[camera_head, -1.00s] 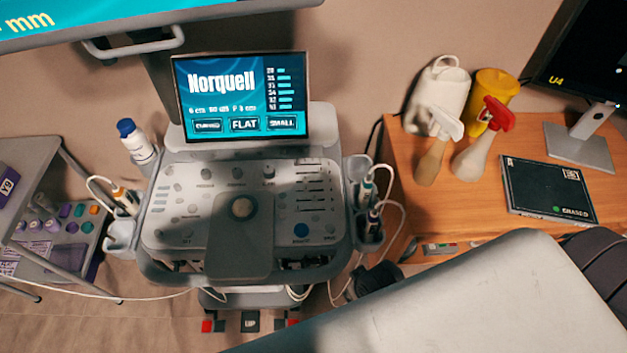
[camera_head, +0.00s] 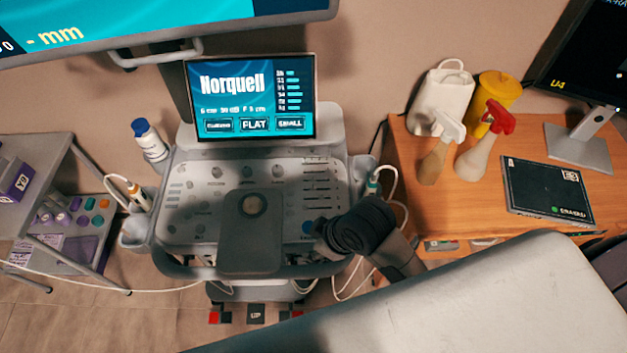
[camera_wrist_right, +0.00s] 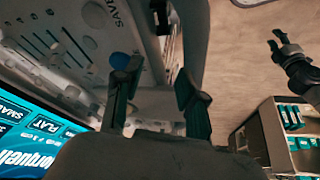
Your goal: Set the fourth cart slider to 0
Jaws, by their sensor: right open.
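The slider block (camera_head: 318,182) is a set of short parallel tracks at the right of the cart's grey control panel (camera_head: 185,228). It also shows at the left of the right wrist view (camera_wrist_right: 55,45). The knob positions are too small to read surely. My right gripper (camera_head: 322,236) is dark and hangs over the panel's front right corner, in front of the sliders. In the right wrist view its two fingers (camera_wrist_right: 158,90) stand apart with nothing between them, to the right of the sliders. My left gripper does not show in the head view.
The cart's screen (camera_head: 250,98) stands behind the panel. A probe (camera_head: 373,185) with a white cable hangs at the cart's right side. The desk (camera_head: 410,200) holds spray bottles and a dark tablet (camera_head: 548,192). A pale padded surface (camera_head: 480,300) fills the lower right.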

